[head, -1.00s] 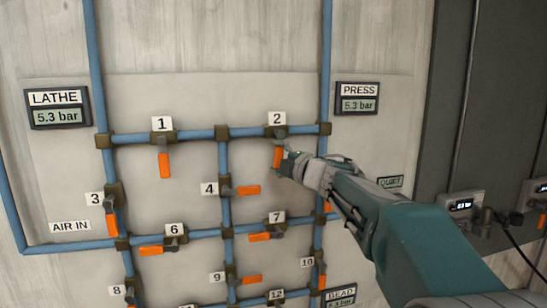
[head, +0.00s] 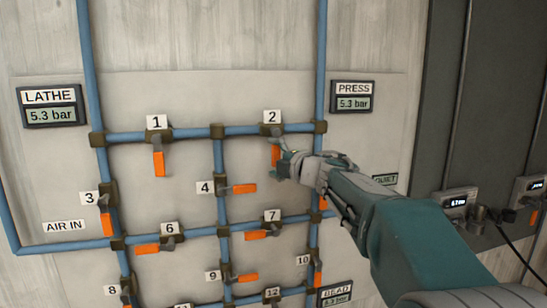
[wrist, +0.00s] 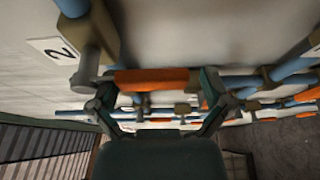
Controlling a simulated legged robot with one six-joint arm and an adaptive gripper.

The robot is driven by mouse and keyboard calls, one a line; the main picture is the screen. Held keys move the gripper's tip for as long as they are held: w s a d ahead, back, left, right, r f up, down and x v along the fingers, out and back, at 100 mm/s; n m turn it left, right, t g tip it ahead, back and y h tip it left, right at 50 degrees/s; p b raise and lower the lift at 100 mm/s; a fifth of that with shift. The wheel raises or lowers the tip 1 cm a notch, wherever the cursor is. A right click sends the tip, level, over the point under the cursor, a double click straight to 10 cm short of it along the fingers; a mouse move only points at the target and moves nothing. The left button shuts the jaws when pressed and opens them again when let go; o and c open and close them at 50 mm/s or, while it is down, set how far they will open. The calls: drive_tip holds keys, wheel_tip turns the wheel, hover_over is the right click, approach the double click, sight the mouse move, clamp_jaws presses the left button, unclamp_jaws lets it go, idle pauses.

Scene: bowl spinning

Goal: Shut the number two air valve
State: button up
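The number two valve (head: 272,130) sits on the upper horizontal blue pipe, under its "2" label (head: 271,116). Its orange handle (head: 275,156) hangs down, crosswise to that pipe. My gripper (head: 282,164) is at the handle's lower right in the head view. In the wrist view the orange handle (wrist: 152,79) lies across the front of my gripper (wrist: 158,100), whose two fingers are spread apart near its two ends. I cannot tell whether either finger touches it. The "2" label (wrist: 54,50) and grey stem (wrist: 86,72) show at the left.
Several other orange-handled valves are close by, including number one (head: 158,160), four (head: 240,188) and seven (head: 262,234). The LATHE display (head: 51,106) and PRESS display (head: 353,102) both read 5.3 bar. A dark cabinet (head: 445,80) stands at the right.

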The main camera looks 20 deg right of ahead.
drive_tip(key=shift+r, duration=0.1)
drive_tip(key=shift+s+d, duration=0.1)
drive_tip(key=shift+s, duration=0.05)
drive_tip(key=v, duration=1.1)
drive_tip(key=shift+s, duration=0.35)
drive_tip(key=s+a+f+m+g+h, duration=0.3)
drive_tip(key=s+a+f+m+g, duration=0.1)
drive_tip(key=s+f+m, duration=0.7)
drive_tip(key=s+a+f+m+g+h, duration=0.4)
drive_tip(key=s+f+m+g, duration=0.2)
drive_tip(key=s+f+m, duration=0.5)
drive_tip(key=s+f, duration=0.3)
drive_tip(key=shift+s+m+g, duration=0.4)
